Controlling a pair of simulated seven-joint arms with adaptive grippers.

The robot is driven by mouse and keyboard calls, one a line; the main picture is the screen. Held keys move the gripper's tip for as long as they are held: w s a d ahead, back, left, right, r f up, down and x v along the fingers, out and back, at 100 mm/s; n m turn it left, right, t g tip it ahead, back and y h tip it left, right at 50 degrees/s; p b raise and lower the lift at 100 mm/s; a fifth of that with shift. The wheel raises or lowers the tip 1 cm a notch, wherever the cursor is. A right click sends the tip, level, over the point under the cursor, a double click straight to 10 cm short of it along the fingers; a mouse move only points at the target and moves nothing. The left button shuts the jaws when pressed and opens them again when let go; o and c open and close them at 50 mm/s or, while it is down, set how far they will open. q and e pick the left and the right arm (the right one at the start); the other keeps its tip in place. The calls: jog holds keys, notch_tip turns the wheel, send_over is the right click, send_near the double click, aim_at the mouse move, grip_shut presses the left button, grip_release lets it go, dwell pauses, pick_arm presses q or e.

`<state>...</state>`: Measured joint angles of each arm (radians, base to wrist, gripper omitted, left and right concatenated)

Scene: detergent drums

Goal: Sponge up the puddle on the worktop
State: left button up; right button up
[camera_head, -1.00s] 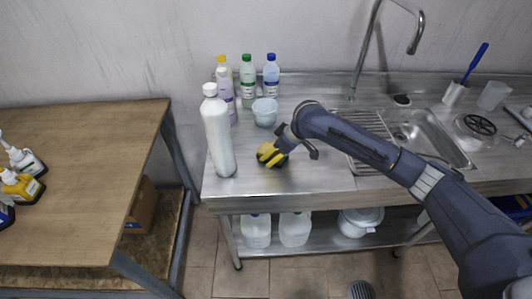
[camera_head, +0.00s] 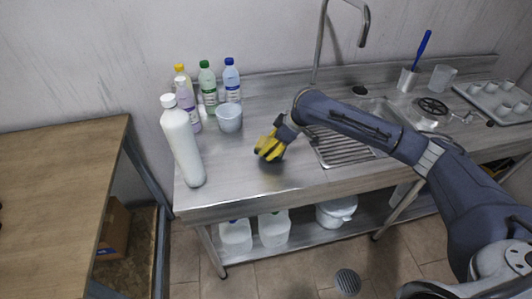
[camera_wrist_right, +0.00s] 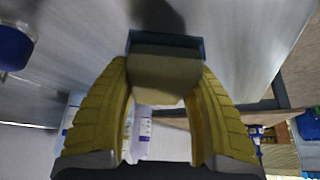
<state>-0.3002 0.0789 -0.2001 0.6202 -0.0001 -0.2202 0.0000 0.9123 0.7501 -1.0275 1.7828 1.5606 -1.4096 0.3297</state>
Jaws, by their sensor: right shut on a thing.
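My right gripper (camera_head: 268,150) has yellow fingers and is low over the left part of the steel worktop (camera_head: 240,183), between the white cup and the drain grid. In the right wrist view, the fingers (camera_wrist_right: 160,95) are closed around a sponge (camera_wrist_right: 165,72), a beige block with a dark blue layer at its far side. The sponge is mostly hidden in the head view. I cannot tell whether it touches the worktop. I cannot make out a clear edge of the puddle; the steel near the gripper shows only shading and glare. My left gripper is not in view.
A tall white bottle (camera_head: 182,145) stands at the worktop's left edge. Smaller bottles (camera_head: 207,88) and a white cup (camera_head: 230,118) stand behind. The drain grid (camera_head: 340,150) and tap (camera_head: 320,45) are to the right. A wooden table (camera_head: 60,190) is at the left.

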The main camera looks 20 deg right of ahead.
jog(key=shift+s+r, duration=0.1)
jog(key=shift+r, duration=2.5)
